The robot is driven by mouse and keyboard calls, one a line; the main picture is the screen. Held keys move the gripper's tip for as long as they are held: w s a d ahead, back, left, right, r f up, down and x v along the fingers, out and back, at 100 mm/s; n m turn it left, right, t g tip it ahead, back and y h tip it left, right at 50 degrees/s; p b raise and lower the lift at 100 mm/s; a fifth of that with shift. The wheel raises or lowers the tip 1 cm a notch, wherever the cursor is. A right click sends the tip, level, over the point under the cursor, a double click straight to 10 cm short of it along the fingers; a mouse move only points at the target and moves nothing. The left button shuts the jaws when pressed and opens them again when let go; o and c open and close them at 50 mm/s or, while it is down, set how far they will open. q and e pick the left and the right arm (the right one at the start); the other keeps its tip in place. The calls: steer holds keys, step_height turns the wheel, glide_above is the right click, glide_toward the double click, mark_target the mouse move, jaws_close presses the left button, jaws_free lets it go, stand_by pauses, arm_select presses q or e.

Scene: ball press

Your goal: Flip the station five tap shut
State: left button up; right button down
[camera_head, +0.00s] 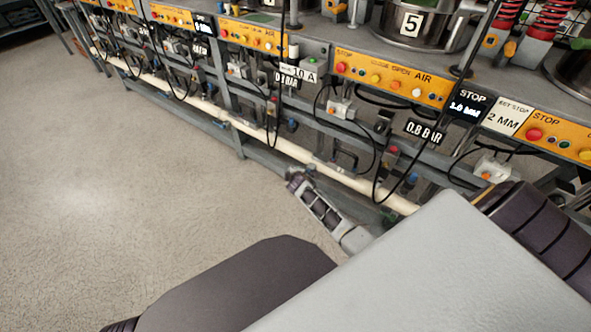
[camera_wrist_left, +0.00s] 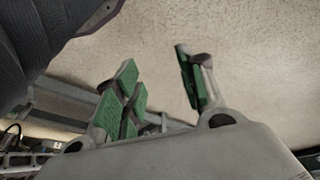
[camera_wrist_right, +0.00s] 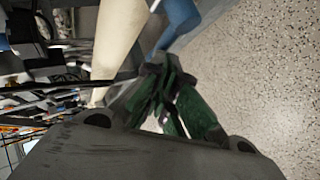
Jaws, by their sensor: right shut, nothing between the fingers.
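Station five is marked by a "5" plate (camera_head: 412,24) on its metal pot at the top of the head view. Under its orange panel (camera_head: 390,82) hang hoses and small coloured fittings, among them a red one (camera_head: 392,151) and a blue one (camera_head: 412,178). I cannot tell which of these is the tap or how its handle lies. My right gripper (camera_wrist_right: 158,80) is shut and empty, low beside the cream pipe (camera_wrist_right: 118,35). My left gripper (camera_wrist_left: 162,85) is open and empty over the floor; I cannot make it out in the head view.
The cream pipe (camera_head: 290,150) and grey-blue bench frame run along the front of the stations. Loose black hoses (camera_head: 377,150) hang in front. A blue part (camera_wrist_right: 180,14) is close beyond my right fingertips. Bare floor (camera_head: 120,180) is open to the left.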

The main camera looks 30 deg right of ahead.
arm_select(q)
steer(key=shift+a+f+g+p, duration=0.5)
steer(key=shift+f+p, duration=1.15)
steer(key=shift+f, duration=0.95)
steer(key=shift+t, duration=0.6)
steer(key=r+b, duration=0.2)
steer(key=d+r+b, duration=0.1)
steer(key=r+b, duration=0.1)
steer(key=r, duration=0.1)
steer(key=shift+w+r, duration=0.1)
steer(key=shift+r, duration=0.2)
arm_select(e)
steer(key=f+n+g+h, duration=0.1)
steer(key=g, duration=0.1)
steer(key=f+n+g+h, duration=0.1)
steer(key=g, duration=0.2)
steer(key=s+f+n+g, duration=0.1)
steer(key=f+g, duration=0.1)
steer(key=g, duration=0.1)
steer(key=shift+d+f+n+h, duration=0.1)
steer(key=shift+d+n+h, duration=0.2)
steer(key=shift+h, duration=0.1)
